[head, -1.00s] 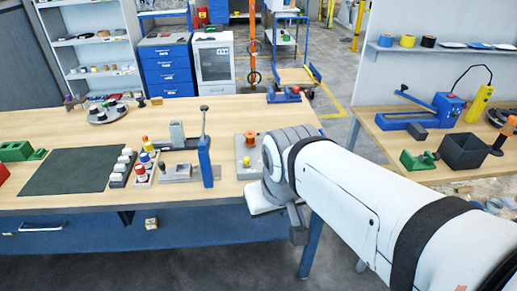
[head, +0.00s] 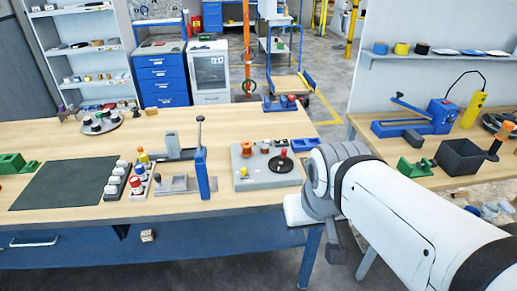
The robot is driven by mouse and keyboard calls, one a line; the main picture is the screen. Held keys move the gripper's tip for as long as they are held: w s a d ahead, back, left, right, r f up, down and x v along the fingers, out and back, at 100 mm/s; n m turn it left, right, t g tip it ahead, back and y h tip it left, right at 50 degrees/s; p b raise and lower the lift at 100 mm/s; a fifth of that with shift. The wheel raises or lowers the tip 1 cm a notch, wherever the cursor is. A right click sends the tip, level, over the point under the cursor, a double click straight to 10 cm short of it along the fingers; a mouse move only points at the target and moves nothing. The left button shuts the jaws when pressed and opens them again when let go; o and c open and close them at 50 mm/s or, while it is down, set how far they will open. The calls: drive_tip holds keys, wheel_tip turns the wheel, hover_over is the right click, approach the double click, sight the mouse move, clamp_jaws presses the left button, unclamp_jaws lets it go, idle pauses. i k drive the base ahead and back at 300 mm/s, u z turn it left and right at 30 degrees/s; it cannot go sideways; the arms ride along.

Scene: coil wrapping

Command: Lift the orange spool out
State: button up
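The orange spool (head: 248,148) stands upright on the left back part of a grey board (head: 262,182) on the wooden bench. Nothing covers it in the head view. A red-topped piece stands close to its right, and a black disc with a red knob (head: 282,162) sits at the board's right. My white arm reaches in from the lower right and ends in view at a large grey joint, right of the board. My gripper's fingers do not show. No part of my arm touches the spool in this view.
A blue upright lever stand (head: 202,170) stands left of the board, with bottles and white-capped pieces beyond it. A small blue tray (head: 306,144) lies behind the board's right end. A second bench (head: 370,140) is at right. The bench's back middle is largely clear.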

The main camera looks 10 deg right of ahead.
sight(247, 151)
drive_tip(key=u, duration=0.05)
drive_tip(key=i, duration=1)
drive_tip(key=z, duration=0.05)
